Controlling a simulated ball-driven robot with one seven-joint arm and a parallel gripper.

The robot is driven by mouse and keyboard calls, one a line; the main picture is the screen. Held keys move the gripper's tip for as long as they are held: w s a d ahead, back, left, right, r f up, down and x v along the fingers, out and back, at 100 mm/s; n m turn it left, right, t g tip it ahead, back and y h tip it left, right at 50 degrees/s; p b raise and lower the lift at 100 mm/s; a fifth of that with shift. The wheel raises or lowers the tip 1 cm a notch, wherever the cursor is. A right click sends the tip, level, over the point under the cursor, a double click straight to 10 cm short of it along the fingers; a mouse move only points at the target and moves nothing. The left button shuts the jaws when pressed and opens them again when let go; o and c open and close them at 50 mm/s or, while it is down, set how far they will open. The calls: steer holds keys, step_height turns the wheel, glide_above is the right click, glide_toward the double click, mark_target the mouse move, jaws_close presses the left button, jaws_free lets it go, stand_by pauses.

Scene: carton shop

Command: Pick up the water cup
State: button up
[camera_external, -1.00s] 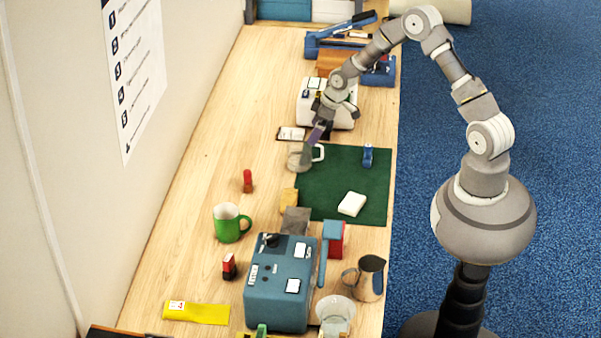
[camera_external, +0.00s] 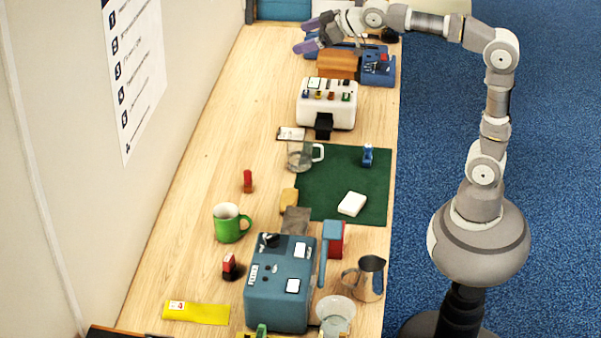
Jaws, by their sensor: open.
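A clear glass cup with a handle (camera_external: 300,158) stands upright at the left edge of the green mat (camera_external: 345,206); it looks like the water cup, though I cannot tell whether water is in it. A clear bowl-like vessel (camera_external: 336,312) stands near the front. My gripper (camera_external: 308,35) is at the far end of the table, well beyond the glass cup and apart from it. Its two purple-tipped fingers are spread, with nothing between them.
A white machine (camera_external: 326,110) stands behind the cup, with a blue device (camera_external: 378,68) and a brown block beyond. A green mug (camera_external: 228,224), teal machine (camera_external: 280,285) and metal pitcher (camera_external: 368,278) stand nearer. The table's left side is mostly clear.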

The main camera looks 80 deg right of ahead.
steer(key=s+a+r+t+b, duration=0.1)
steer(key=s+a+r, duration=0.1)
steer(key=s+r, duration=0.1)
steer(key=s+a+r+t+y+b, duration=0.1)
steer(key=s+a+r, duration=0.1)
steer(key=s+r, duration=0.1)
steer(key=s+a+r+t+b, duration=0.1)
steer(key=s+a+r, duration=0.1)
steer(key=s+r, duration=0.2)
steer(key=shift+s+y, duration=0.4)
steer(key=c, duration=0.4)
steer(key=shift+s+r, duration=0.15)
steer(key=shift+r, duration=0.05)
steer(key=c, duration=0.7)
